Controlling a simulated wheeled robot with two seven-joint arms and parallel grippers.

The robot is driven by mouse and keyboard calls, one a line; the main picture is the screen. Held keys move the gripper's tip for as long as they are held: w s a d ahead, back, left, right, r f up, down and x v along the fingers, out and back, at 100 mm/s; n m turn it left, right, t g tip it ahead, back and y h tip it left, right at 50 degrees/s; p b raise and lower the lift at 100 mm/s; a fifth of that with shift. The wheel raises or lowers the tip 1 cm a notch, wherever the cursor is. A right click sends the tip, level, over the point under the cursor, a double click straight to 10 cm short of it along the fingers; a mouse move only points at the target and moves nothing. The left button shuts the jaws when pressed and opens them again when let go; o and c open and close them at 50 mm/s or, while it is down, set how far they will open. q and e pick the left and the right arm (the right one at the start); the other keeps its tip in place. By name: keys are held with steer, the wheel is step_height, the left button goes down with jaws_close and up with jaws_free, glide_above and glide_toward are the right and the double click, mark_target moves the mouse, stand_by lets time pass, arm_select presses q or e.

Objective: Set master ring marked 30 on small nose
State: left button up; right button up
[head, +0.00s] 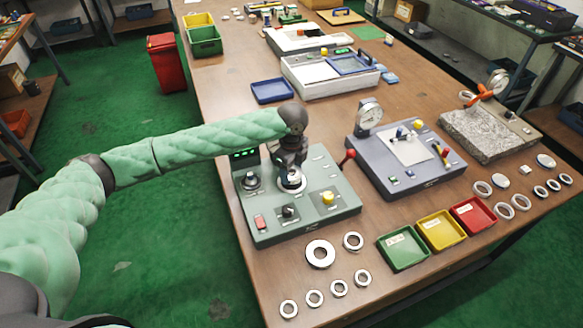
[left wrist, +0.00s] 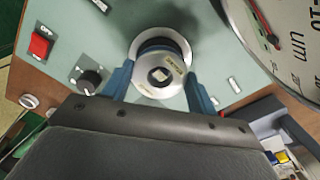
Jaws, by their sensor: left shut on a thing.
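My left gripper (head: 290,172) reaches down over the grey-green bench device (head: 318,222). In the left wrist view its two blue fingers (left wrist: 160,92) are shut on a silver ring (left wrist: 148,92), which carries a small tan label. A dark round part with a small pale square tip shows in the ring's hole. I cannot tell whether the ring is around this part or above it. A larger silver collar (left wrist: 184,36) lies behind the ring on the panel. In the head view the ring is mostly hidden by the gripper. My right gripper is not in view.
Loose rings, including a large one (head: 320,244), lie in front. Green (head: 403,262), yellow and red trays stand right; a dial-gauge device (head: 420,175) stands beyond.

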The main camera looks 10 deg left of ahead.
arm_select(q)
steer(key=shift+f, duration=1.05)
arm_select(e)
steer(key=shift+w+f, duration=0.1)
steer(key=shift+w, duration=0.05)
arm_select(q)
steer(key=o, duration=1.2)
steer(key=shift+o, duration=0.8)
steer(key=shift+f, duration=0.1)
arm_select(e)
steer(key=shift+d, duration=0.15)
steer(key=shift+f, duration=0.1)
arm_select(q)
steer(key=shift+b, duration=0.3)
step_height(320, 180, up, 7)
steer(key=shift+f+b, duration=0.1)
steer(key=shift+b, duration=0.9)
steer(key=shift+r, duration=0.55)
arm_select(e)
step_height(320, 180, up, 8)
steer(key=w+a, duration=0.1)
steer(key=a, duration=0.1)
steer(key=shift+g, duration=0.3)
